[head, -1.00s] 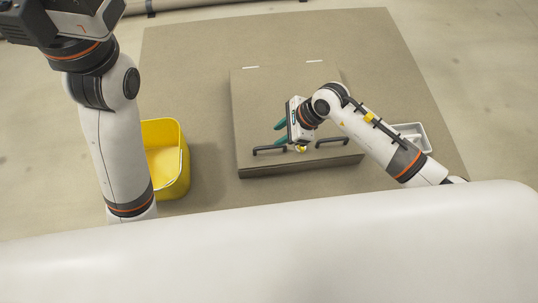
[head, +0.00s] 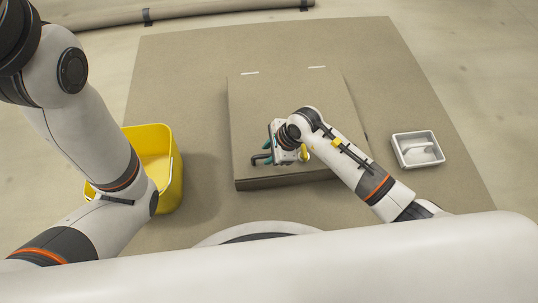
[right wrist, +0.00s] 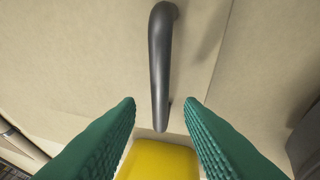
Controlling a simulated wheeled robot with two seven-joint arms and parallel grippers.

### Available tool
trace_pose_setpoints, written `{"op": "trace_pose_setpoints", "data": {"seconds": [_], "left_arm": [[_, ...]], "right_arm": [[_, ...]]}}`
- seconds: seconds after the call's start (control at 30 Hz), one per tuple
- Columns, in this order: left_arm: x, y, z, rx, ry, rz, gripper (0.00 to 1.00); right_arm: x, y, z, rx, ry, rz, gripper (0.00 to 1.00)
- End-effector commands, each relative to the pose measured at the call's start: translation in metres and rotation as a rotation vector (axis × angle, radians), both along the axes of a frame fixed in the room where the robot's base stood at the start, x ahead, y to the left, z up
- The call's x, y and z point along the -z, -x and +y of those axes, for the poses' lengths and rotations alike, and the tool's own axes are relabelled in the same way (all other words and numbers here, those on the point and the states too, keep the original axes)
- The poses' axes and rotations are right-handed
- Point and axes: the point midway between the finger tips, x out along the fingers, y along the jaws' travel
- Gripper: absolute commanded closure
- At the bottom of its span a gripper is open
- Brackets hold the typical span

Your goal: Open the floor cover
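The floor cover (head: 290,95) is a closed, square beige panel, slightly raised, with two pale strips at its far edge. A dark bar handle (head: 260,158) shows at its front left; the other front handle is hidden behind my right arm. My right gripper (head: 270,145) has teal fingers and is over the left handle. In the right wrist view the dark handle (right wrist: 160,65) runs lengthwise, its near end in the gap between the open fingers (right wrist: 160,103). Neither finger visibly touches it. My left gripper is out of view; only the left arm shows.
A yellow bin (head: 166,190) stands left of the cover, partly behind my left arm. A white tray (head: 396,150) with a pale item in it lies to the right. A rolled length (head: 200,14) lies at the back. Brown matting around the cover is mostly clear.

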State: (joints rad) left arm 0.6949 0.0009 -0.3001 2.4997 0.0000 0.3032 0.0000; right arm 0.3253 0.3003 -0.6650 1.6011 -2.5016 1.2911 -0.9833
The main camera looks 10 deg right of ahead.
Motion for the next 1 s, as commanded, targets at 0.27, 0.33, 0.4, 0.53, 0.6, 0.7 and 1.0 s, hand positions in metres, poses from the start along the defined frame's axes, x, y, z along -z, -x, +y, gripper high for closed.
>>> {"op": "trace_pose_setpoints", "data": {"seconds": [0.27, 0.33, 0.4, 0.53, 0.6, 0.7, 1.0], "left_arm": [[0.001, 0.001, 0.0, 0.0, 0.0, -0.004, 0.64], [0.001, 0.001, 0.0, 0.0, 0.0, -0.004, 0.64], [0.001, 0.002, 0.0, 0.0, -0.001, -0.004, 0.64], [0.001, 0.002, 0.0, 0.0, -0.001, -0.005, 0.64], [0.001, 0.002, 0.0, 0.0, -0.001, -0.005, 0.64], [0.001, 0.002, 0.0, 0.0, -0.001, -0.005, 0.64], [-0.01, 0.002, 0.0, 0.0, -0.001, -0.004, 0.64]], "right_arm": [[0.004, -0.001, 0.002, 0.0, 0.0, -0.001, 0.66], [0.004, -0.001, 0.002, 0.0, 0.0, 0.0, 0.66], [0.004, -0.001, 0.002, 0.0, 0.0, 0.0, 0.76], [0.004, -0.001, 0.002, 0.0, 0.0, 0.0, 0.97], [0.004, -0.001, 0.002, 0.0, 0.0, 0.0, 1.0], [0.004, -0.001, 0.002, 0.0, 0.0, 0.0, 1.0], [-0.009, -0.003, 0.001, 0.0, 0.002, 0.022, 1.0]]}}
